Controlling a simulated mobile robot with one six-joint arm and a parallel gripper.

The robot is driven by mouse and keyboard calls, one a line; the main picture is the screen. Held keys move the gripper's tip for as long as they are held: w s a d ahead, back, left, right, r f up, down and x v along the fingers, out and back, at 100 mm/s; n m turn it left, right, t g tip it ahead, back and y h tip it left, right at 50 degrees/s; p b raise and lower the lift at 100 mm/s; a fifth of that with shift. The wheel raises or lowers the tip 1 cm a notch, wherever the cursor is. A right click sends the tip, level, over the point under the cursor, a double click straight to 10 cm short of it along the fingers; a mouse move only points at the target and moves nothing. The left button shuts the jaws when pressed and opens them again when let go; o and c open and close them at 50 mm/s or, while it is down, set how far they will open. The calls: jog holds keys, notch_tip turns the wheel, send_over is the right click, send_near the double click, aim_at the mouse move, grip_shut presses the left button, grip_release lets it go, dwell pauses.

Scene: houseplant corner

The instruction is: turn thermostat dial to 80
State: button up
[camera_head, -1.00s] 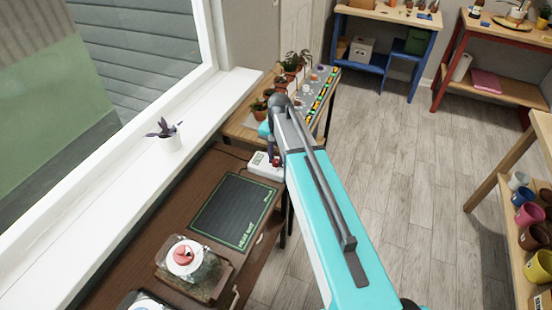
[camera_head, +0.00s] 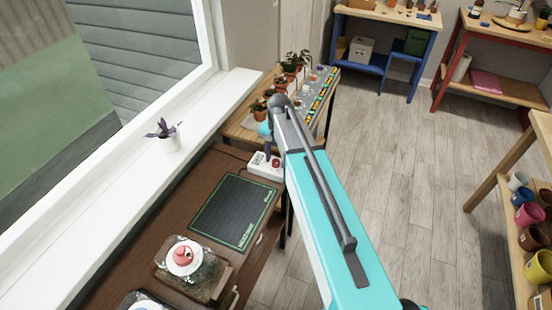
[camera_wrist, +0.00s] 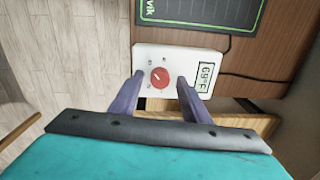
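The thermostat is a white box (camera_head: 259,170) at the far end of the dark brown table, with a red dial (camera_head: 276,163). In the wrist view the box (camera_wrist: 150,54) shows a display (camera_wrist: 207,76) that appears to read 69°F, turned sideways. The red dial (camera_wrist: 160,78) has a light pointer mark and small scale marks around it, too small to read. My gripper (camera_wrist: 160,76) is open, its two purple-grey fingers apart, one on each side of the dial with gaps visible. In the head view my gripper (camera_head: 268,150) is beside the thermostat, partly hidden by my arm.
A black mat with a green border (camera_head: 235,208) lies beside the thermostat. A dark cable (camera_wrist: 240,77) leaves the box. Potted plants (camera_head: 258,107) stand on the wooden table beyond.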

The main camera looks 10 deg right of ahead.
aim_at(278, 162)
jog(key=shift+r, duration=0.15)
notch_tip(278, 162, up, 13)
jog(key=b, duration=0.2)
jog(key=shift+s+d+r, duration=0.2)
dwell(0.6)
dwell(0.5)
